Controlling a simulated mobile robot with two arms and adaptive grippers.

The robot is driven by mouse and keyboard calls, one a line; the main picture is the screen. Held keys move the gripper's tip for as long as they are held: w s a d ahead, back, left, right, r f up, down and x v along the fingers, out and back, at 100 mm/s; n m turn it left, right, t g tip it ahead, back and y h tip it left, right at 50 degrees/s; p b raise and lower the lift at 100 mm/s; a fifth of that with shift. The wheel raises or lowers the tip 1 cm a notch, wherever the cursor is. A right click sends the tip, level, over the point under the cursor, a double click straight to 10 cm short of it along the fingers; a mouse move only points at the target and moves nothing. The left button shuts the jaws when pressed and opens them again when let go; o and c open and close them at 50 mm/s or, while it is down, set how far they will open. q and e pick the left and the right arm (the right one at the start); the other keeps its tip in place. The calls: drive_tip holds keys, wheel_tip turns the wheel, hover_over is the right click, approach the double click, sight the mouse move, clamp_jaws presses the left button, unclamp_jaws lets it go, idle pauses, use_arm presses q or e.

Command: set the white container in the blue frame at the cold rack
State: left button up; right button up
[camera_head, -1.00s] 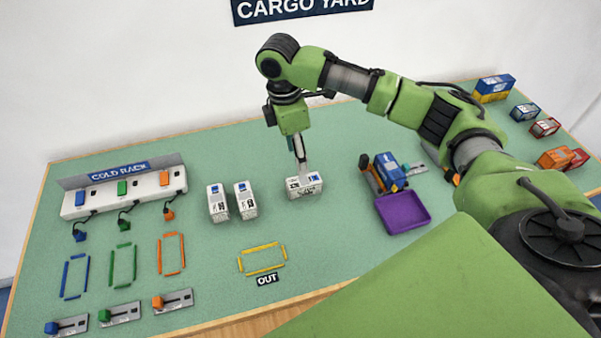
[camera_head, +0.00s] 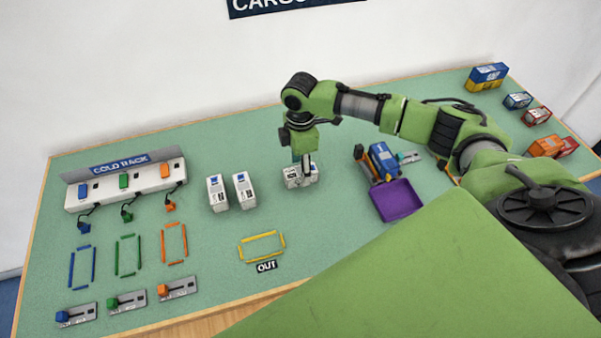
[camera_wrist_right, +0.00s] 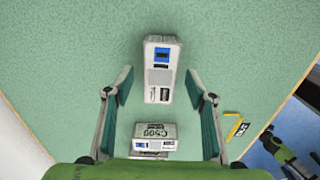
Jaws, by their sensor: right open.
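Three white containers are on the green table. One (camera_head: 292,178) is under my right gripper (camera_head: 303,165); the other two (camera_head: 217,193) (camera_head: 244,191) stand side by side to its left. In the right wrist view, the first container (camera_wrist_right: 161,75) lies ahead between the open fingers (camera_wrist_right: 160,88), with green table showing on both sides of it. The other two (camera_wrist_right: 155,131) show lower down, partly hidden by my wrist. The blue frame (camera_head: 70,268) lies empty on the table at the left, in front of the cold rack (camera_head: 120,190).
Green (camera_head: 117,256) and orange (camera_head: 163,245) frames lie right of the blue one, with several levers in front. A yellow OUT frame (camera_head: 241,252) is near the front edge. A purple tray (camera_head: 399,202) and a blue block (camera_head: 382,160) are on the right.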

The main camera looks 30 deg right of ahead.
drive_tip(key=shift+f, duration=1.2)
drive_tip(key=c, duration=1.3)
drive_tip(key=shift+c, duration=0.4)
drive_tip(key=shift+r, duration=0.15)
